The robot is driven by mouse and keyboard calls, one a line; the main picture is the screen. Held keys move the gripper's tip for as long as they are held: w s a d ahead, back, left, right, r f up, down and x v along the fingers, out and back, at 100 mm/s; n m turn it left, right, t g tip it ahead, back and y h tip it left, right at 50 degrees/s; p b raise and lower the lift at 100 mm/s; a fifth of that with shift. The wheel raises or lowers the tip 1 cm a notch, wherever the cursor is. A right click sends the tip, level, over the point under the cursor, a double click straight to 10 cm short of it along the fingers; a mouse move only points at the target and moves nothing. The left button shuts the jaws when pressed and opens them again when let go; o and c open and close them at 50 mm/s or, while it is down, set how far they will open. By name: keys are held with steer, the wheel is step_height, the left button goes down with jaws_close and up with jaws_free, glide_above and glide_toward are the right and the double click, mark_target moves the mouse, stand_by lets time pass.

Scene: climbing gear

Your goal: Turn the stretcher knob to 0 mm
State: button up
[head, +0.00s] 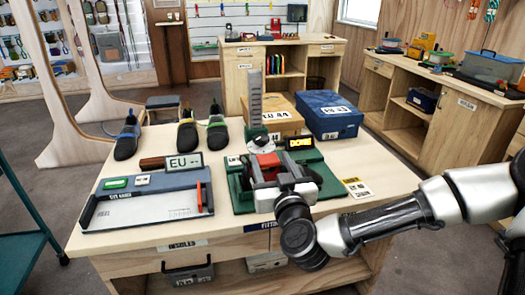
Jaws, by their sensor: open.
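The shoe stretcher is a green-based device (240,192) on the near table, right of centre. A round white dial (257,141) with dark marks sits at its back, below an upright grey scale (255,98). I cannot read the dial's setting, nor tell for sure which part is the knob. A small yellow-lit display (299,142) stands at its back right. My gripper (264,170) reaches over the stretcher from the right front and hides much of its middle. It is open, around or just above a red part (265,160); contact cannot be told.
Several climbing shoes (187,136) stand behind left. A size-measuring tray (145,200) lies left, with an EU sign (184,164) behind it. A tan box (273,112) and a blue box (329,113) stand behind the stretcher. The tabletop (375,170) at right is mostly clear.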

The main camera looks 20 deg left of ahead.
mark_target(264, 142)
steer(key=b+x, duration=0.1)
steer(key=x, duration=1)
steer(key=c, duration=1)
steer(key=shift+d+n+y, duration=0.1)
steer(key=shift+n+y, duration=0.2)
